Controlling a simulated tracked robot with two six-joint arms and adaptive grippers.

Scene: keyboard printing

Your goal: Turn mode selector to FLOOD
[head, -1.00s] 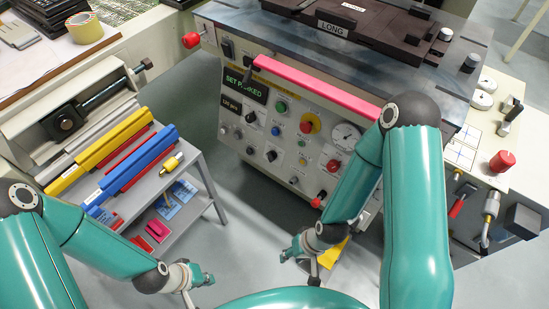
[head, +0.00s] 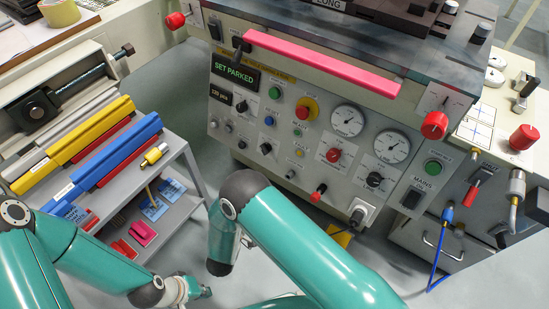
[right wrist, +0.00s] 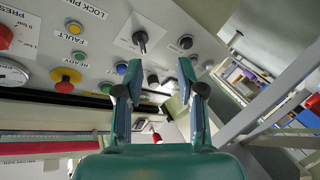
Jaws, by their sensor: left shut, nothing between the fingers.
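The control panel (head: 320,130) of the machine faces me in the head view. It carries several black knobs, among them one at the left (head: 242,107), one lower in the middle (head: 266,148) and one at the right (head: 375,180). Their labels are too small to tell which is the mode selector or its setting. My left gripper (head: 203,291) is shut and empty, low, clear of the panel. My right gripper (right wrist: 160,68) is open and empty in the right wrist view, facing the panel, with a black pointer knob (right wrist: 141,41) beyond its fingers. It is hidden in the head view.
A green display (head: 235,72) reads SET PARKED. A pink bar (head: 320,62) runs along the panel's top. Red knobs (head: 434,125) stick out at the right. A grey cart (head: 187,150) with coloured bars stands left. A blue cable (head: 440,245) hangs at right.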

